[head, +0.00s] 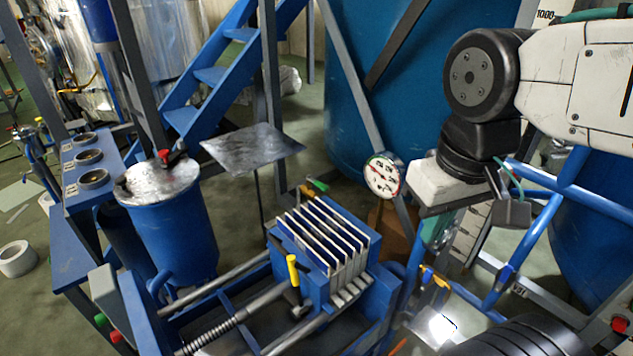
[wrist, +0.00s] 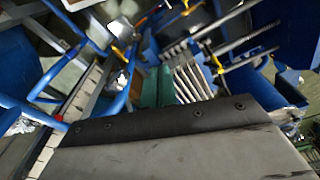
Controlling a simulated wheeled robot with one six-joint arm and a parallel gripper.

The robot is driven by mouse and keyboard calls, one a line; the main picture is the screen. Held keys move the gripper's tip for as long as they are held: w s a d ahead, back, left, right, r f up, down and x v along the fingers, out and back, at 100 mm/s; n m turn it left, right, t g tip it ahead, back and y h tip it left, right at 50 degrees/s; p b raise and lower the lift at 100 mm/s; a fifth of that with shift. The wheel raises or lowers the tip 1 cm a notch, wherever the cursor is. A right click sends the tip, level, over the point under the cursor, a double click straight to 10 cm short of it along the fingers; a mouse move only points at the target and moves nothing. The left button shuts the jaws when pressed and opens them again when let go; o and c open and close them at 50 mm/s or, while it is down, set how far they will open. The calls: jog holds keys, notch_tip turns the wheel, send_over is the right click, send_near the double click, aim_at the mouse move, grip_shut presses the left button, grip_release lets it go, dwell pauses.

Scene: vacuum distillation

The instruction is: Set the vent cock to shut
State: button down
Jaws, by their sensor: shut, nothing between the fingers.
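I cannot tell for sure which fitting is the vent cock. In the head view, small coloured handles show: a red one (head: 166,157) on the lid of the blue vessel, a green one (head: 317,185) behind the plate stack, and a yellow one (head: 293,270) in front of it. An orange-yellow handle (head: 435,278) sits lower right, below my gripper. My gripper (head: 438,238) hangs under the white wrist block, right of the gauge, partly hidden by it. It is shut and empty, apart from these handles. In the wrist view its greenish fingers (wrist: 160,85) point toward the plate stack.
A round dial gauge (head: 383,175) stands close left of my wrist. The blue filter press (head: 320,245) with pale plates is at centre. Blue pipe framing (head: 555,215) crowds the right side. A blue vessel (head: 175,235) stands left. A large blue tank (head: 385,80) is behind.

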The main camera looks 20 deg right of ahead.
jog(key=c, duration=1.6)
grip_release()
jog(key=shift+o, duration=1.2)
jog(key=shift+w+f+g, duration=0.15)
jog(key=shift+f+g, duration=0.15)
jog(key=shift+f, duration=0.1)
jog(key=n+g, duration=0.1)
jog(key=n, duration=0.3)
send_over(321, 184)
notch_tip(321, 184, down, 9)
jog(key=shift+n, duration=0.3)
notch_tip(321, 184, down, 8)
jog(key=shift+r, duration=0.2)
